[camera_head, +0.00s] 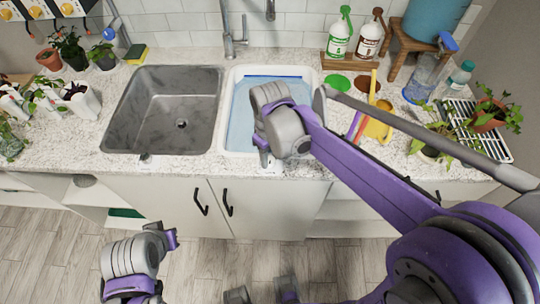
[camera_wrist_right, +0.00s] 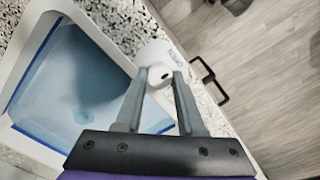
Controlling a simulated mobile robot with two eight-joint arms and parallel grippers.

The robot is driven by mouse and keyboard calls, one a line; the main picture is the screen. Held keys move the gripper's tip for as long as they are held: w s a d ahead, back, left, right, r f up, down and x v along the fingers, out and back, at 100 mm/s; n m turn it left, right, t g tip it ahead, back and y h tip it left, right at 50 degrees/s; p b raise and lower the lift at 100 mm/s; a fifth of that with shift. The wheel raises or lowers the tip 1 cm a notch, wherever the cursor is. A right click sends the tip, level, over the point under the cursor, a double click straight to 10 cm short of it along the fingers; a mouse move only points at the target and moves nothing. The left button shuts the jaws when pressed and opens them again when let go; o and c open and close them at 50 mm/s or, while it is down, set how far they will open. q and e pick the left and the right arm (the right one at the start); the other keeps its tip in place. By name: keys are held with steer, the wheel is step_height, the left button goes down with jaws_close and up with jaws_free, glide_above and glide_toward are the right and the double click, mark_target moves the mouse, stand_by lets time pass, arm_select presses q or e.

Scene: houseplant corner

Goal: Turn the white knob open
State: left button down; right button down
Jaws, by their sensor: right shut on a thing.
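The white knob (camera_wrist_right: 158,75) shows in the right wrist view, at the front edge of the counter beside the white sink. It is rounded, with a dark spot on the face toward the camera. My right gripper (camera_wrist_right: 159,73) is shut on it, with one grey finger at each side.
The white sink (camera_head: 228,133) holds blue water; a grey sink (camera_head: 155,98) is to its left. Black handles (camera_head: 229,201) stick out from the cabinet doors below.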

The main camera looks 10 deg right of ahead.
mark_target(270, 160)
steer(key=c, duration=0.5)
jaws_free()
steer(key=shift+r, duration=0.1)
step_height(270, 160, up, 11)
steer(key=shift+f+p, duration=0.15)
steer(key=shift+p, duration=0.25)
steer(key=s+d+f+m+t, duration=0.1)
steer(key=s+d+f+m, duration=0.1)
steer(key=s+f, duration=0.1)
steer(key=s+d+f+m+t, duration=0.2)
steer(key=s+f, duration=0.2)
steer(key=s, duration=0.2)
steer(key=s+d+f+m+t, duration=0.2)
steer(key=s+d+f, duration=0.1)
steer(key=s, duration=0.1)
steer(key=shift+s+f, duration=0.15)
steer(key=shift+s, duration=0.2)
